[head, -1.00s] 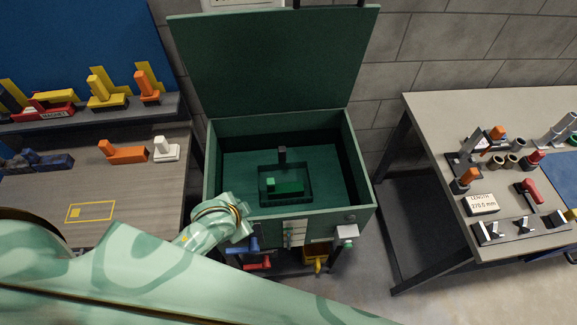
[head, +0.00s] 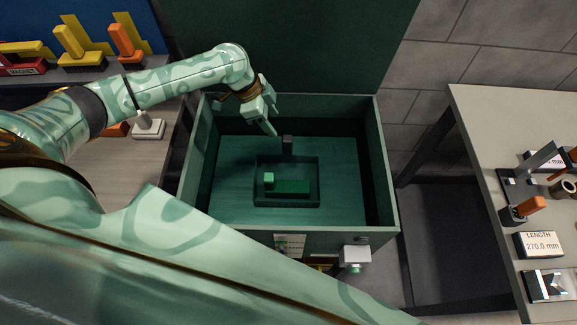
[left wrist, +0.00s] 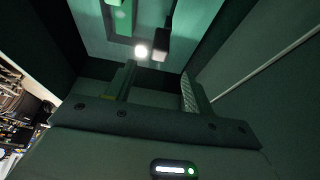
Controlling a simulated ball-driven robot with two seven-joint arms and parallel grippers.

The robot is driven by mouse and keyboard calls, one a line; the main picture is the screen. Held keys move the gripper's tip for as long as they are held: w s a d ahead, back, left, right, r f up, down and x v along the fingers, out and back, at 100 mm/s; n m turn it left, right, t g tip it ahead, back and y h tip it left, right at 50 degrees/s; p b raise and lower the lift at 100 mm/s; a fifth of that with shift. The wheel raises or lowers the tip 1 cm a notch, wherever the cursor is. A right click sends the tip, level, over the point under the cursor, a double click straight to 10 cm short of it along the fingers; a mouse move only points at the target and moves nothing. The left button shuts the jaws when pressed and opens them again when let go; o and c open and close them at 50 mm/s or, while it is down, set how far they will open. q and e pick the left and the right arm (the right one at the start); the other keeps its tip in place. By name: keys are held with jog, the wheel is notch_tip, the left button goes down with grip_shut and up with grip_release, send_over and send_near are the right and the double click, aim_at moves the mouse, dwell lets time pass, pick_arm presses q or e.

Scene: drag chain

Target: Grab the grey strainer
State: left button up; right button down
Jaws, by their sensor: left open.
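The strainer (head: 288,203) looks like a dark, shallow square tray inside the open green tank (head: 345,205). A dark upright handle (head: 287,145) stands at its back edge. A green block (head: 290,187) with a raised end lies in the strainer. My left gripper (head: 271,128) is open, over the back left of the tank, pointing down, just left of and above the handle. In the left wrist view the handle (left wrist: 162,42) shows beyond the gap between the open fingers (left wrist: 158,80), apart from them. My right gripper is out of view.
The tank's raised lid (head: 300,45) stands behind, and its walls surround the strainer. A left bench (head: 140,175) holds a white block (head: 148,126) and orange and yellow pieces. A right bench (head: 490,130) carries small parts and a length sign (head: 541,245).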

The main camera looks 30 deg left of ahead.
aim_at(284, 137)
pick_arm(q)
jog(key=b+x, duration=0.1)
jog(key=x, duration=0.4)
jog(key=shift+w+f, duration=0.15)
jog(key=shift+f, duration=0.15)
jog(key=shift+d+f, duration=0.15)
jog(key=shift+f, duration=0.05)
jog(key=b+x, duration=0.2)
jog(key=x, duration=0.3)
jog(key=shift+f, duration=0.1)
grip_shut()
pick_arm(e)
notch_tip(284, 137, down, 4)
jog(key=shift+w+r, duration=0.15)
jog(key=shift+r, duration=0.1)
